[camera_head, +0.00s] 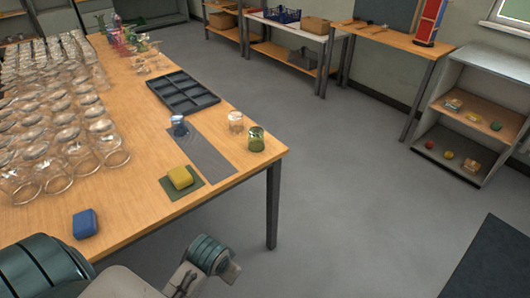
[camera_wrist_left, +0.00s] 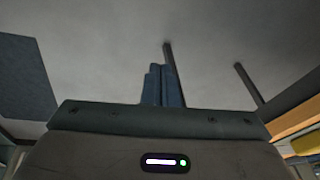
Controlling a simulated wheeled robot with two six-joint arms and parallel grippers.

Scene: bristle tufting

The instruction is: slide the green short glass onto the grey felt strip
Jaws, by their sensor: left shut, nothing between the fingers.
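The green short glass (camera_head: 256,139) stands near the table's right corner in the head view, just right of the grey felt strip (camera_head: 208,160) and apart from it. A blue glass (camera_head: 179,126) stands on the strip's far part. My right gripper is not in view.
A yellow sponge (camera_head: 180,177) lies on a green mat (camera_head: 183,188) left of the strip's near end. A blue block (camera_head: 85,223) is at the front. A dark compartment tray (camera_head: 184,98) lies behind. Many clear glasses crowd the table's left side. The table edge is close to the green glass.

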